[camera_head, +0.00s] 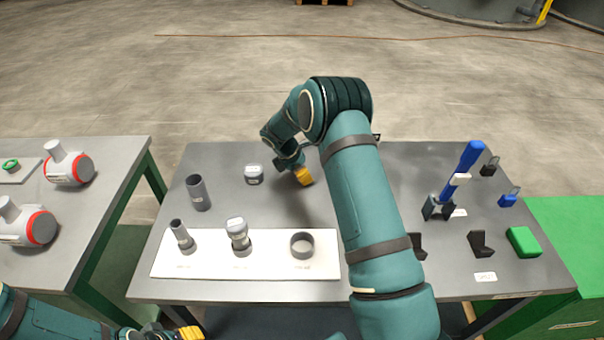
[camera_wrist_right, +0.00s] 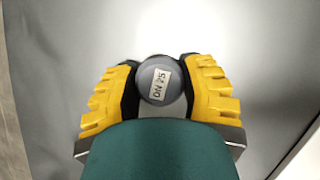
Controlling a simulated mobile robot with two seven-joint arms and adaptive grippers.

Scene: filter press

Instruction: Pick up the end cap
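The end cap is a round grey piece with a white "DN 25" label (camera_wrist_right: 160,80), seen from above in the right wrist view. My right gripper (camera_wrist_right: 160,88) has its dark pads against both sides of the cap.
A white board (camera_head: 210,265) holds several grey pipe pieces at the front left. A grey tube (camera_head: 198,193) stands behind it. Black holders, a blue tool (camera_head: 461,170) and a green block (camera_head: 523,242) are at the right. A second table (camera_head: 110,180) stands left.

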